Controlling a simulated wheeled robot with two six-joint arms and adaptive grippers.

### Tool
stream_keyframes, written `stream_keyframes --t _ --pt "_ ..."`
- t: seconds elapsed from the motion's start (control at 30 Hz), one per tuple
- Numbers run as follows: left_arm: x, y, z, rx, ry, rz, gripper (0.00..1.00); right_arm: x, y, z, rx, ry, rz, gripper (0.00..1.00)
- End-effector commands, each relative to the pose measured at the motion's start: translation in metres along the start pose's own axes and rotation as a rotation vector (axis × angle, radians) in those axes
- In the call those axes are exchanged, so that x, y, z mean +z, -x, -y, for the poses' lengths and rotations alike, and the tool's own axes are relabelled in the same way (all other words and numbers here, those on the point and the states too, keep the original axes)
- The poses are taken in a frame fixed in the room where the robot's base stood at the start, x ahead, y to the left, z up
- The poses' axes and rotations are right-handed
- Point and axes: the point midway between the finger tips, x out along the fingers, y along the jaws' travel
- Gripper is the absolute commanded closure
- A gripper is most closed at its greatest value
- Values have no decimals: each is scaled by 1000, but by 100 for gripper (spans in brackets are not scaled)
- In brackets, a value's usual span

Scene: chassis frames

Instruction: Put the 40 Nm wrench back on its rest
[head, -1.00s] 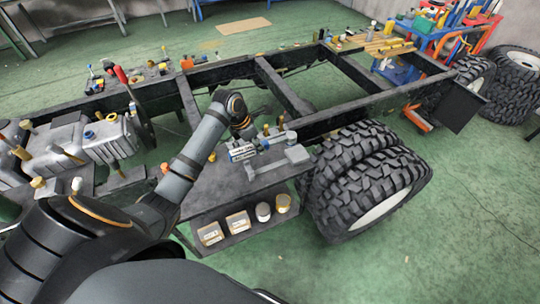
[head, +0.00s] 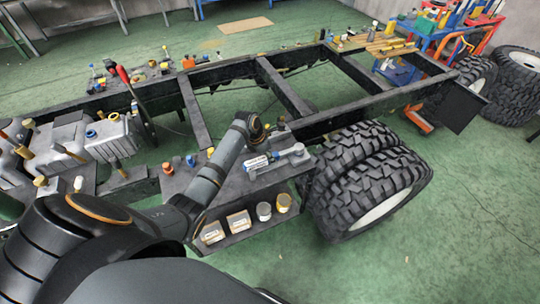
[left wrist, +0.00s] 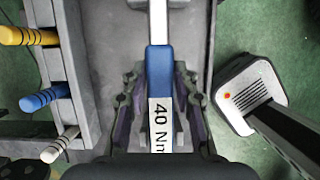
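The 40 Nm wrench has a blue handle with a white "40 Nm" label and a silver shaft; it fills the middle of the left wrist view (left wrist: 158,60). My left gripper (left wrist: 160,92) has its fingers on both sides of that handle and looks shut on it. In the head view the wrench (head: 257,163) lies across a grey rest (head: 298,160) on the dark side shelf. I cannot tell whether it touches the rest. My right gripper is not in view.
The dark shelf (head: 238,186) is beside the big tyres (head: 365,185), with boxes and tins (head: 264,211) below. Coloured handles (left wrist: 42,98) stick out of a rack left of my gripper in the wrist view. A pale vented block (left wrist: 248,92) is on the right.

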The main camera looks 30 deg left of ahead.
Motion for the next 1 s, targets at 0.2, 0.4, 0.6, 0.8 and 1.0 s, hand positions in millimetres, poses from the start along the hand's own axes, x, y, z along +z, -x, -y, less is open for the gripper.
stream_keyframes --t 0.2,0.4,0.6,0.8,1.0 --pt "0 0 0 0 0 1 52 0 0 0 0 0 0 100" --pt "0 1 0 1 0 1 52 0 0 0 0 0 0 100" --pt "1 30 -2 5 -2 2 52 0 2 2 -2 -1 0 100" --pt "0 80 -2 6 -2 1 52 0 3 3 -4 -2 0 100" --pt "0 112 -1 3 -1 1 52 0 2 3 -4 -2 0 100"
